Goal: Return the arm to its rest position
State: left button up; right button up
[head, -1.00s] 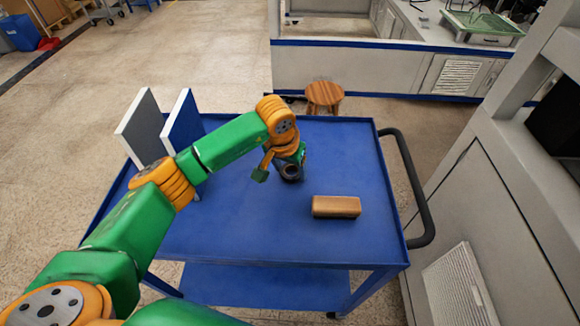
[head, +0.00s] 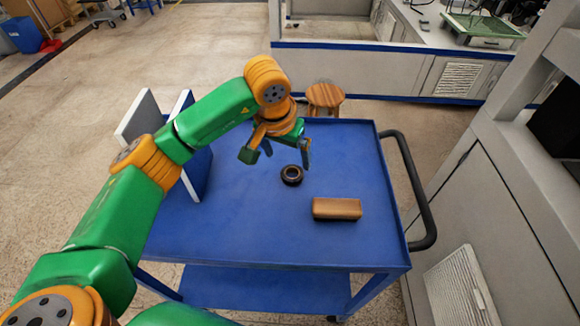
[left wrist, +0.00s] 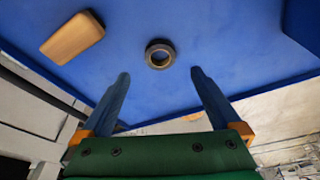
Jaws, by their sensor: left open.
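My left arm reaches in from the left over a blue cart. My left gripper (head: 287,155) is open and empty, raised above the cart top, its fingers pointing down. In the left wrist view the two fingers (left wrist: 160,80) stand wide apart with nothing between them. A dark ring (head: 291,175) lies on the cart just below and apart from the fingers; it also shows in the left wrist view (left wrist: 160,54), beyond the fingertips. My right gripper is not in view.
The blue cart (head: 250,235) carries a wooden block (head: 336,208) right of the ring. Grey and blue upright panels (head: 143,118) stand at the cart's left, partly behind my arm. A black handle (head: 412,190) is at the right. A wooden stool (head: 325,96) stands behind the cart.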

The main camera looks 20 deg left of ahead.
pick_arm(q)
jog(key=v, duration=0.4)
jog(key=shift+r, duration=0.15)
